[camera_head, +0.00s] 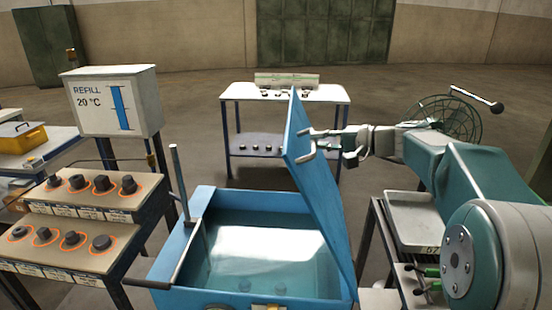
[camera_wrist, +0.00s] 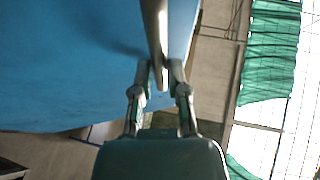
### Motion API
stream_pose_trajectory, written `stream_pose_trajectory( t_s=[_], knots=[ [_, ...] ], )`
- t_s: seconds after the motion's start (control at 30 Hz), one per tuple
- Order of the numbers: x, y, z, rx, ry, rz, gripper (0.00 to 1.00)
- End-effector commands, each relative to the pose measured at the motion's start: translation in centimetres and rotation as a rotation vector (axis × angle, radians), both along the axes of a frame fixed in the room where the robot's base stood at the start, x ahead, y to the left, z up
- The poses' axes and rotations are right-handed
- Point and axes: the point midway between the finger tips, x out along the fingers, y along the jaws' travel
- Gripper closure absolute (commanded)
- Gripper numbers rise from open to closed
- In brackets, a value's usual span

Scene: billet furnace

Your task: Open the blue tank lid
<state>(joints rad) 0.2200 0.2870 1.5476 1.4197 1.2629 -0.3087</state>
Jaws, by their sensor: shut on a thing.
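The blue tank (camera_head: 176,260) stands at the centre of the head view, with clear liquid inside. Its blue lid (camera_head: 322,205) is raised, standing steeply tilted at the tank's right side, so the tank's top is open. My gripper (camera_head: 318,144) is at the lid's outer right face, near its upper part. In the wrist view, my gripper (camera_wrist: 159,75) is shut on a grey bar-like lid handle (camera_wrist: 156,35), with the blue lid (camera_wrist: 70,65) filling the upper left. The exact finger contact is small in the head view.
Left are a control panel with knobs (camera_head: 85,208), a refill sign box (camera_head: 112,100) and a yellow box (camera_head: 22,138). A grey lever (camera_head: 180,180) rises at the tank's left edge. Behind stands a white-topped table (camera_head: 235,92).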

Motion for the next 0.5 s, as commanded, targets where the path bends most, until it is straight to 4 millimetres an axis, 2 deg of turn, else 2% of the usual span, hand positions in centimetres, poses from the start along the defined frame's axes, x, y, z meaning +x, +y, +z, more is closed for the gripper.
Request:
stream_pose_trajectory(
  t_s=[0.03,0.2,0.3,0.5],
  knots=[
    [-0.1,-2.2,0.4,0.038,-0.001,-0.007,1.0],
    [-0.5,-7.6,1.4,0.161,-0.009,-0.004,1.0],
    [-0.7,-10.3,1.6,0.22,-0.014,-0.003,1.0],
    [-1.0,-14.1,1.7,0.226,-0.011,0.001,1.0]
  ],
)
